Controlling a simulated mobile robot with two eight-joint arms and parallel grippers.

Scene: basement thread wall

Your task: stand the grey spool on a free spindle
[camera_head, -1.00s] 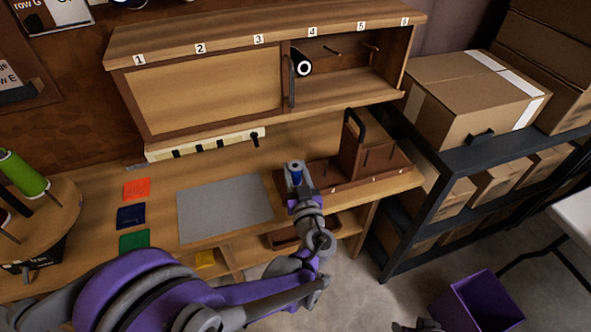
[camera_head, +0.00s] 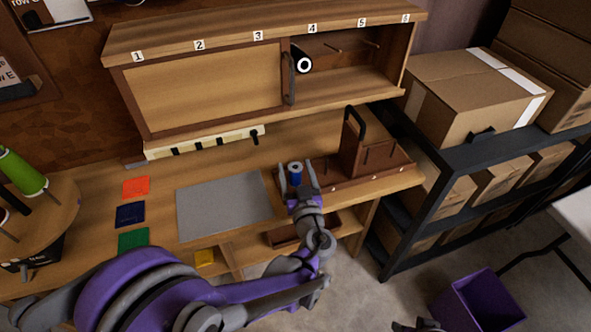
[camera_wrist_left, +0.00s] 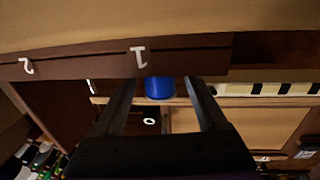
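My left gripper (camera_head: 299,174) is open at the left end of the dark brown rack (camera_head: 335,186) on the bench. A spool (camera_head: 295,174) with a grey top and blue winding stands between its fingers, nearer the left finger. In the left wrist view the blue winding (camera_wrist_left: 159,88) shows between the spread fingers (camera_wrist_left: 160,95), with gaps on both sides; its lower end is hidden behind the rack edge. No wholly grey spool is clear. Bare spindles (camera_head: 372,44) show in the open cabinet. A dark part of my right arm (camera_head: 418,325) shows at the bottom edge.
A black-and-white spool (camera_head: 303,65) sits in the cabinet (camera_head: 340,93) beside the sliding door (camera_head: 205,90). A grey mat (camera_head: 224,205) lies clear on the bench. Shelves with boxes (camera_head: 470,95) are at right.

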